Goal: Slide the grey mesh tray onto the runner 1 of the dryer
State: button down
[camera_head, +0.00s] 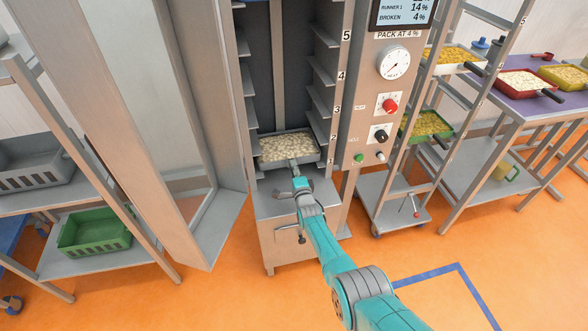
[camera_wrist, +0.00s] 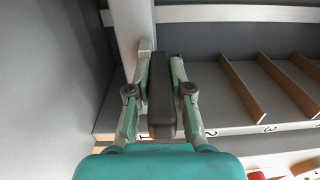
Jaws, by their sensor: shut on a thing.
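The grey mesh tray (camera_head: 290,162), filled with pale pieces, is inside the open dryer (camera_head: 249,60), low down at about the height of the label 1 (camera_head: 331,160). It looks about level. Whether its edges rest on runner 1 cannot be made out. My gripper (camera_head: 296,174) is in front of the tray, shut on its dark handle. In the wrist view the handle (camera_wrist: 161,105) lies between the two fingers of my gripper (camera_wrist: 161,88). The higher runners (camera_wrist: 240,88) show at the right there, empty.
The dryer's open door (camera_head: 185,130) stands at the left. The control panel (camera_head: 375,100) is at the right. A rack (camera_head: 455,100) with yellow and green trays stands beyond it. A green crate (camera_head: 94,232) sits on the left shelf. Orange floor is clear in front.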

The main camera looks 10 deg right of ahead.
jog(key=shift+w+r, duration=0.1)
jog(key=shift+r, duration=0.05)
jog(key=c, duration=1)
grip_release()
jog(key=shift+o, duration=0.2)
jog(key=shift+f, duration=0.2)
jog(key=shift+s+f, duration=0.1)
jog(key=shift+s, duration=0.65)
jog(key=s, duration=1)
jog(key=shift+s, duration=0.3)
